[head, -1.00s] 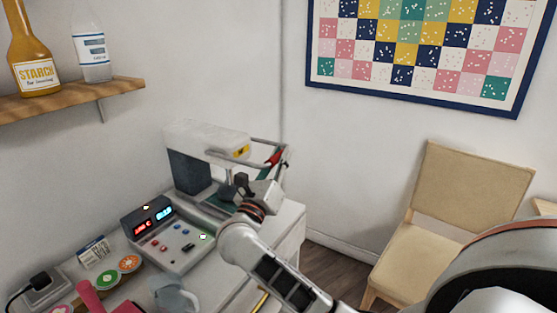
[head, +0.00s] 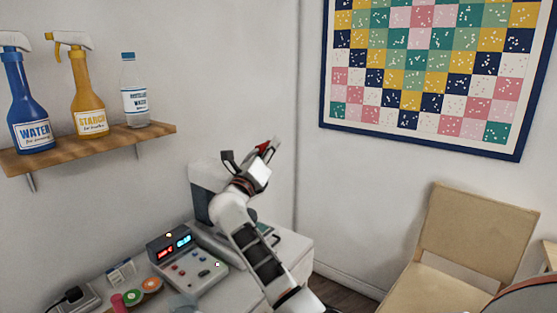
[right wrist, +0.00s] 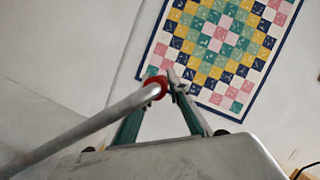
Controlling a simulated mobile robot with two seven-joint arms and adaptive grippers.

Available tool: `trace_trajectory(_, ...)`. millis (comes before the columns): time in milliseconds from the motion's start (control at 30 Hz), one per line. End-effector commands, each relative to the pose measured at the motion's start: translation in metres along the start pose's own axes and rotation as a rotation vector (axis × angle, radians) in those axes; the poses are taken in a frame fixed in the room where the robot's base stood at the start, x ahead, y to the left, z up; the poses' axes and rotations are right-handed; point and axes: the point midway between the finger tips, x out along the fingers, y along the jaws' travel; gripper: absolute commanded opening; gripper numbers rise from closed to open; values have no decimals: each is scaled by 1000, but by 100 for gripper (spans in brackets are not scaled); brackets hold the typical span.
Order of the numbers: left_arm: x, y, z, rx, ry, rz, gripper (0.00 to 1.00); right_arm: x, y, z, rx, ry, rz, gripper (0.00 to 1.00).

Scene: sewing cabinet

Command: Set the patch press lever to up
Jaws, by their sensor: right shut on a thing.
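The patch press (head: 203,182) stands at the back of the table, against the wall, partly hidden behind my right arm. Its grey lever bar (right wrist: 95,122) slants up in the right wrist view and ends in a red grip (right wrist: 157,83). The grip also shows as a small red spot in the head view (head: 264,146). My right gripper (head: 262,150) is shut on the red grip, above the height of the press top in the picture. Its fingers (right wrist: 163,76) close around the grip. My left gripper is not in view.
A control box (head: 188,262) with lit displays stands in front of the press, with colored spools (head: 133,298) to its left. A shelf (head: 90,152) with bottles hangs at left. A chair (head: 468,225) stands at right.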

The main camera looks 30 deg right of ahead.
Motion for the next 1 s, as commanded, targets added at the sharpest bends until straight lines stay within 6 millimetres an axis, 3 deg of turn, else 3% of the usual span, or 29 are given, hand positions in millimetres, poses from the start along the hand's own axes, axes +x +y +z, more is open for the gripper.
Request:
trace_trajectory(233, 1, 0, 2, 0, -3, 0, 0, 8, 2, 20, 4, -1, -4, 0)
trace_trajectory(900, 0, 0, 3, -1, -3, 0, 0, 13, 2, 30, 12, -2, -6, 0)
trace_trajectory(933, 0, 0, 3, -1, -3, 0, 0, 13, 2, 30, 12, -2, -6, 19)
trace_trajectory(1000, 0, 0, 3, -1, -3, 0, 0, 13, 2, 30, 11, -4, -6, 33)
